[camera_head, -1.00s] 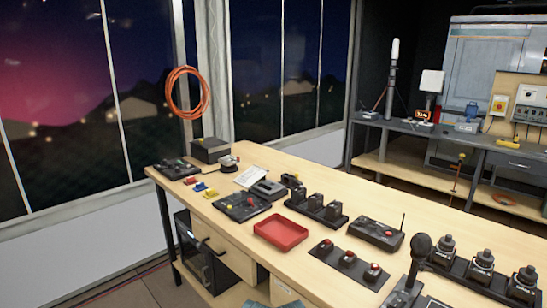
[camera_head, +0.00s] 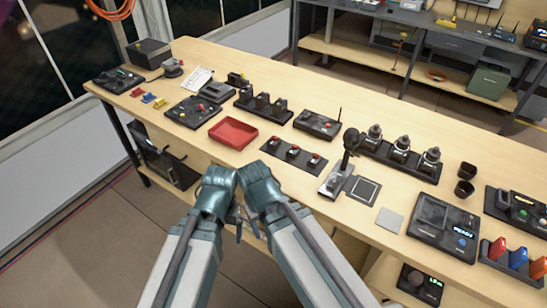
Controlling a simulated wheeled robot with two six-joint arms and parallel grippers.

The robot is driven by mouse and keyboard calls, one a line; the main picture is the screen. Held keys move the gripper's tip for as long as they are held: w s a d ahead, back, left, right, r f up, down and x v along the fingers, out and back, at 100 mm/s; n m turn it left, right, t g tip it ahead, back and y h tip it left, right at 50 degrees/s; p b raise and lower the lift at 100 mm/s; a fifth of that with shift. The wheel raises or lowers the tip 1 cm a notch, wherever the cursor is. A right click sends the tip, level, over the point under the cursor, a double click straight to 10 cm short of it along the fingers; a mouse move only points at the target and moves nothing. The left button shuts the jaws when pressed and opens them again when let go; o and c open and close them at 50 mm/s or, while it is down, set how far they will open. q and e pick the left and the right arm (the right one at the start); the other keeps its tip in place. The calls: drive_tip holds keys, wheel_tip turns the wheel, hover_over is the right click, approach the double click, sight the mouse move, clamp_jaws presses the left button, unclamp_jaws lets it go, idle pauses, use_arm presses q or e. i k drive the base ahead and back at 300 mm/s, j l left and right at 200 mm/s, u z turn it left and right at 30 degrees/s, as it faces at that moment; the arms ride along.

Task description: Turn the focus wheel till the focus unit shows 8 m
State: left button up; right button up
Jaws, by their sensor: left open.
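A small dark unit (camera_head: 420,288) at the bottom right, below the bench top, has a round knob (camera_head: 415,279) and a small lit green readout (camera_head: 435,282). It looks like the focus unit with its wheel. The readout is tiny and seems to read about 1.0. Both my arms reach up from the bottom middle. My left gripper (camera_head: 238,229) is open by the bench's front edge, well to the left of the unit, with nothing seen in it. My right gripper's fingers are not clear behind its wrist and the left gripper.
The wooden bench (camera_head: 205,60) carries a red tray (camera_head: 233,133), a microphone (camera_head: 349,140), a console with a blue screen (camera_head: 445,222), dark cups (camera_head: 466,172) and several control boxes. A rear bench (camera_head: 395,75) stands behind. The floor (camera_head: 90,255) at left is clear.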

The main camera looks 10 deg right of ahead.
sight(415, 278)
drive_tip(key=k+z, duration=0.2)
drive_tip(key=z, duration=0.25)
drive_tip(key=l+z, duration=1)
drive_tip(key=l, duration=0.2)
